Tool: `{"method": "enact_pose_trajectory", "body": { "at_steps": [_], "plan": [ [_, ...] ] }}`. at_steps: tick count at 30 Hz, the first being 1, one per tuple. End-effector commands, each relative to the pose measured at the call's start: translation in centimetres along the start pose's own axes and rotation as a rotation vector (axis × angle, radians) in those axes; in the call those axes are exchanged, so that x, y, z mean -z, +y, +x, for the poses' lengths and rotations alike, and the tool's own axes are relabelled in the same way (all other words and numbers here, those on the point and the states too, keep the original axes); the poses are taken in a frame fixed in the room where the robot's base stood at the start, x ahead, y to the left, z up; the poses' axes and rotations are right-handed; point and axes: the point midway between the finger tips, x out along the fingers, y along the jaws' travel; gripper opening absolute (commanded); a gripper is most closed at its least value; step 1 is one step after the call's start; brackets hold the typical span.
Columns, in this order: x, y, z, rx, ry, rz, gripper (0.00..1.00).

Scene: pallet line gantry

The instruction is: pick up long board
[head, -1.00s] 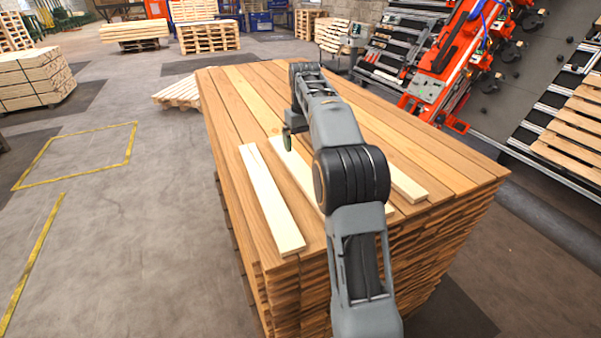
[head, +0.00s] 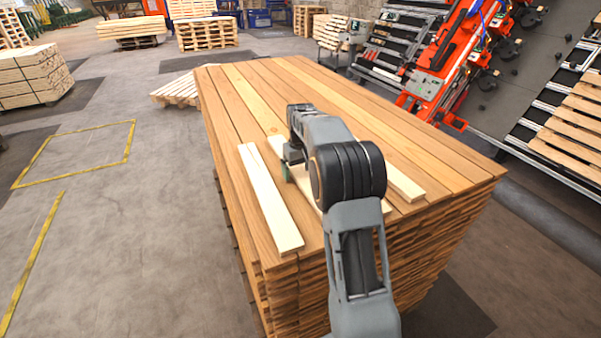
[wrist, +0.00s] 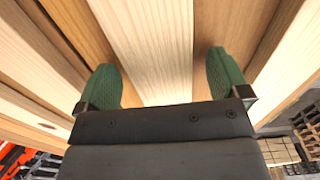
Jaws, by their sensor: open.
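Pale loose boards lie on top of a brown plank stack (head: 225,130). A left pale board (head: 268,200) lies fully in sight in the head view. A middle pale board (head: 305,188) is partly hidden by my arm, and a right pale board (head: 405,185) shows only its near part. I cannot tell for sure which is the long board. My gripper (head: 287,172) is low over the middle board, mostly hidden in the head view. In the wrist view its green fingers (wrist: 163,78) are open, one on each side of a pale board (wrist: 150,40); contact is unclear.
The stack top beyond my gripper is clear. A red machine (head: 440,70) with rails stands beyond the stack's right side. A low pallet (head: 180,90) lies by its far left corner. Open grey floor with yellow markings (head: 38,250) lies to the left.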

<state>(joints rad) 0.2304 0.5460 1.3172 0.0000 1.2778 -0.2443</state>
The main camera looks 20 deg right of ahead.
Motion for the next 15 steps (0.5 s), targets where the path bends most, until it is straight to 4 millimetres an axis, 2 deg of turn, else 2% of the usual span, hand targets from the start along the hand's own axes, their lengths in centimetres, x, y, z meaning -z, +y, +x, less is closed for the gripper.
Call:
{"method": "enact_pose_trajectory", "body": {
  "at_steps": [6, 15],
  "plan": [
    [0.0, 0.02, 0.09, 0.0, 0.0, 0.0, 0.94],
    [0.0, 0.02, 0.07, 0.0, 0.0, 0.0, 0.65]
  ]
}}
